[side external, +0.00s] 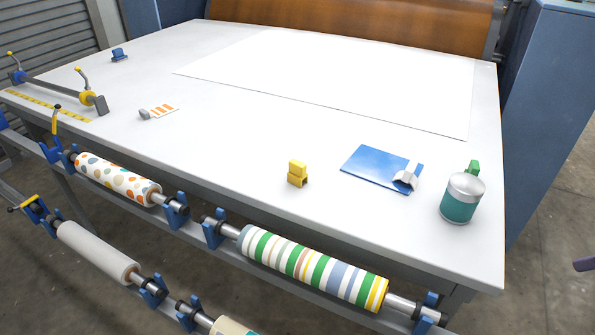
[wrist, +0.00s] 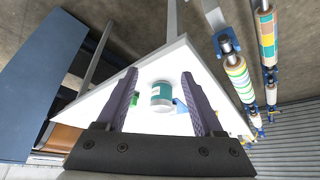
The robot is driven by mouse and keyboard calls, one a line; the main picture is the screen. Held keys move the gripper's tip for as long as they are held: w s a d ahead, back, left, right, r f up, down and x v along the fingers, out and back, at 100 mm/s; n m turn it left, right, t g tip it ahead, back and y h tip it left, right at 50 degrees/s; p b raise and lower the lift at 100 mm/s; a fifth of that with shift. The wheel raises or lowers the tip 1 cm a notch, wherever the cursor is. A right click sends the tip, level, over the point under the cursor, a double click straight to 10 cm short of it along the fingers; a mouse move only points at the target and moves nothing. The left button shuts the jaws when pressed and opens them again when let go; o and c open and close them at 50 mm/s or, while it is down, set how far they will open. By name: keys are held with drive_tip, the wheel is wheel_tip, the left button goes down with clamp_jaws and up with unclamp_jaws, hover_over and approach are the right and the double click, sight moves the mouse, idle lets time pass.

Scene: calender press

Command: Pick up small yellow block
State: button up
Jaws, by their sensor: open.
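The small yellow block (side external: 297,174) stands on the white table (side external: 240,140) near its front edge in the side view, left of a blue sheet. It looks like a small stepped piece with a raised part on top. I cannot make it out surely in the wrist view. My gripper (wrist: 159,73) shows in the wrist view with its two purple fingers wide apart and nothing held between them. The green and silver canister shows beyond the fingers. In the side view only a small purple tip shows at the right edge, well away from the block.
The canister (side external: 460,198) stands at the table's right corner. A blue sheet with a clip (side external: 382,169) lies between it and the block. Patterned rollers (side external: 310,268) hang along the front edge. A large white sheet (side external: 335,80) covers the back.

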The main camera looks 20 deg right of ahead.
drive_tip(key=w+a+r+n+t, duration=0.1)
drive_tip(key=w+r, duration=0.5)
drive_tip(key=r, duration=0.3)
drive_tip(key=w+a+r+n+y, duration=0.1)
drive_tip(key=w+a+r, duration=0.1)
drive_tip(key=w+r, duration=0.3)
drive_tip(key=w+a+r+n, duration=0.1)
drive_tip(key=w+a+r, duration=0.15)
drive_tip(key=w, duration=0.55)
drive_tip(key=n+g+y, duration=0.1)
drive_tip(key=n+g, duration=0.2)
drive_tip(key=n, duration=0.1)
hover_over(305, 168)
drive_tip(key=s+d, duration=0.3)
drive_tip(key=s, duration=0.1)
wheel_tip(305, 168, down, 15)
drive_tip(key=x, duration=0.8)
drive_tip(key=shift+a+r, duration=0.1)
drive_tip(key=shift+a, duration=0.15)
drive_tip(key=shift+y, duration=0.3)
drive_tip(key=shift+x, duration=2.9)
drive_tip(key=shift+w+a+r, duration=0.1)
drive_tip(key=shift+r, duration=0.05)
